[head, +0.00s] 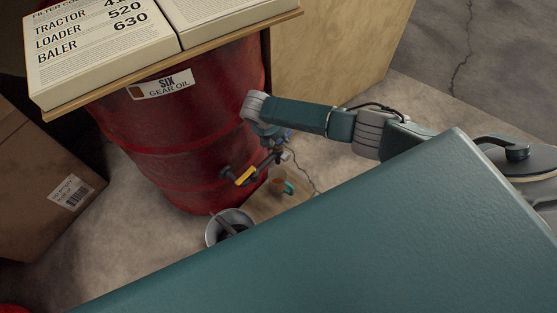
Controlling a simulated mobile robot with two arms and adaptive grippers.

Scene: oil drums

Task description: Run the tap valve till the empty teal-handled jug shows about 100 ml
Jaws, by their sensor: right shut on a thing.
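The tap valve (244,177), dark with a yellow part, sticks out low from the front of the red drum labelled "SIX GEAR OIL". My right gripper (270,157) reaches down from the right and is shut at the tap; its fingertips are small and partly hidden, so the exact grip is unclear. The jug (278,180) with a teal handle stands below and right of the tap, handle to the right. It looks brownish inside, but I cannot read its level or tell whether oil is flowing. My left gripper is out of view.
A grey bowl (212,232) with dark contents stands left of the jug, by the red drum (180,140). A cardboard box (40,185) stands left. My teal body covers the lower right.

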